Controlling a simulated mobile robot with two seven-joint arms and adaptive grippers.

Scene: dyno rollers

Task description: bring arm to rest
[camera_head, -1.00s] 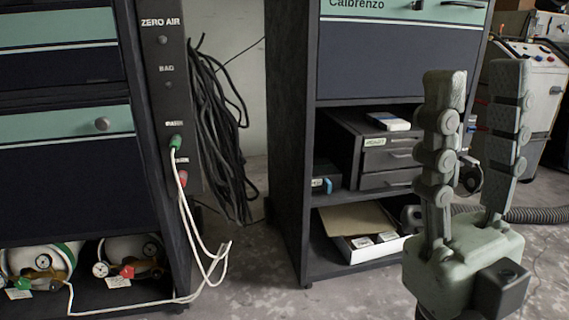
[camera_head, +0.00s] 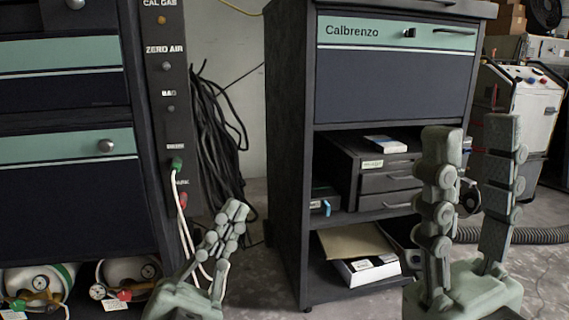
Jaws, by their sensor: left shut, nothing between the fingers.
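My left gripper (camera_head: 236,211) is at the lower left of the picture, its grey-green fingers pointing up and to the right. Its fingers are together with nothing between them. It overlaps the white hoses and the dark cabinet's edge in the picture. My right gripper (camera_head: 472,140) stands upright at the lower right, in front of the Calbrenzo cabinet. Its two fingers are spread apart and the gap between them is empty.
The dark left cabinet (camera_head: 60,215) has a green plug (camera_head: 177,163) and a red plug (camera_head: 183,200) with white hoses. Gas cylinders (camera_head: 40,282) lie below. Black cables (camera_head: 215,130) hang beside it. The Calbrenzo cabinet (camera_head: 390,85) holds an open box (camera_head: 365,270). A grey hose (camera_head: 530,236) crosses the floor.

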